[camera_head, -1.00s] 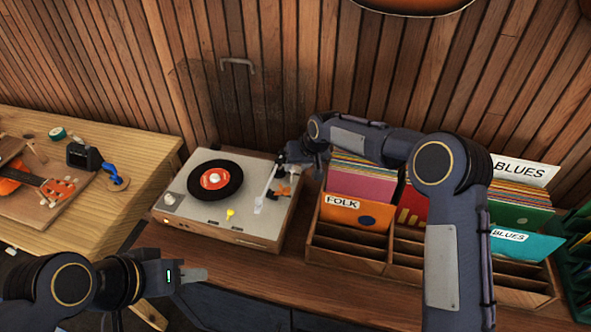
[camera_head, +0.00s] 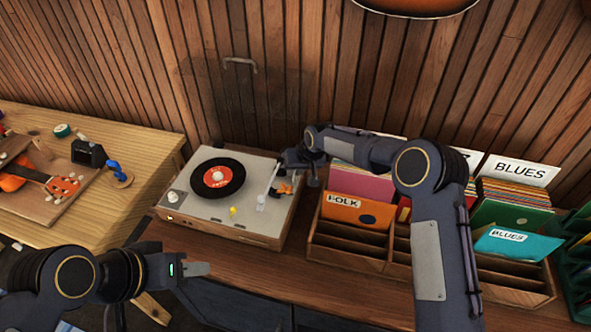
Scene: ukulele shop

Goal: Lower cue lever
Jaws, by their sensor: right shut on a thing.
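The turntable (camera_head: 190,212) stands on the wooden counter with a black record (camera_head: 205,190) with a red label on its platter. Its pale tonearm (camera_head: 270,182) lies at the right of the deck, with the headshell beside the record, not over it. My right gripper (camera_head: 284,184) is at the tonearm's base, shut on a small orange part that looks like the cue lever (camera_head: 286,189). The gripper hides much of this part, so its tilt is unclear. My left gripper (camera_head: 196,269) hangs in front of the turntable, away from it; its finger gap does not show.
A yellow knob (camera_head: 234,211) stands on the deck's front. A record crate (camera_head: 345,253) with sleeves is close on the right, under my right arm. A workbench (camera_head: 140,192) with a ukulele (camera_head: 50,188) is on the left. A clear raised lid is behind the turntable.

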